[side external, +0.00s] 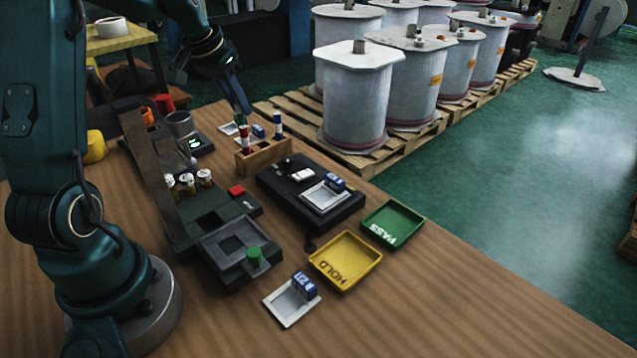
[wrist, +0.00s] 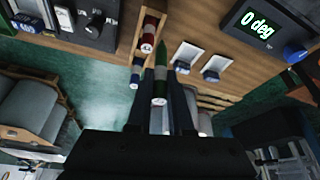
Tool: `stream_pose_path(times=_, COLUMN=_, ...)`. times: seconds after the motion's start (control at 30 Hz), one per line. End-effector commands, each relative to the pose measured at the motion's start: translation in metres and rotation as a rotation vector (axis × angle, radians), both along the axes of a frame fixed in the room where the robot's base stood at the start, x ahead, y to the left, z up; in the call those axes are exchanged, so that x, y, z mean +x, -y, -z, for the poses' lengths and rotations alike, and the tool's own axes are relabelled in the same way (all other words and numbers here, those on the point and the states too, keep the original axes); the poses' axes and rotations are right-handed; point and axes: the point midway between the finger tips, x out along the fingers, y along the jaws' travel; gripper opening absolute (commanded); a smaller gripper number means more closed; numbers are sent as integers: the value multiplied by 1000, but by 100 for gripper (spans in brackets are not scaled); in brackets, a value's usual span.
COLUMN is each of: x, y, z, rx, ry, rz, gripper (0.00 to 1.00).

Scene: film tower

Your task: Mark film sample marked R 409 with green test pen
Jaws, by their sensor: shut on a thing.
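My gripper (wrist: 162,95) is shut on a green and white pen (wrist: 160,72), which points away from the wrist between the two dark fingers. In the side view my gripper (side external: 241,103) hangs behind the wooden pen rack (side external: 262,156). The rack holds a red-and-white pen (side external: 245,138) and a blue-and-white pen (side external: 278,125). Two film samples with blue blocks lie side by side beyond the rack in the wrist view, one sample (wrist: 186,54) left of the other (wrist: 217,64). Their marks are too small to read, so I cannot tell which is R 409.
A sample (side external: 292,303) with a blue block lies in front; another (side external: 324,196) sits on a black device (side external: 345,207). A yellow HOLD tray (side external: 345,262) and green PASS tray (side external: 392,225) stand right. The table's right front is clear.

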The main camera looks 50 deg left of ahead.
Motion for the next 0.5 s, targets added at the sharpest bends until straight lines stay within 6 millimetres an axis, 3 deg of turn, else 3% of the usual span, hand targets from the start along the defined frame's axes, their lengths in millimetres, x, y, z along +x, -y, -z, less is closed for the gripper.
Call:
stream_pose_path(times=0.3, x=-47, y=-32, z=-34, rx=3, ry=1, rz=-5, gripper=0)
stream_pose_path(times=0.5, x=-61, y=-41, z=-46, rx=3, ry=2, rz=-1, gripper=0)
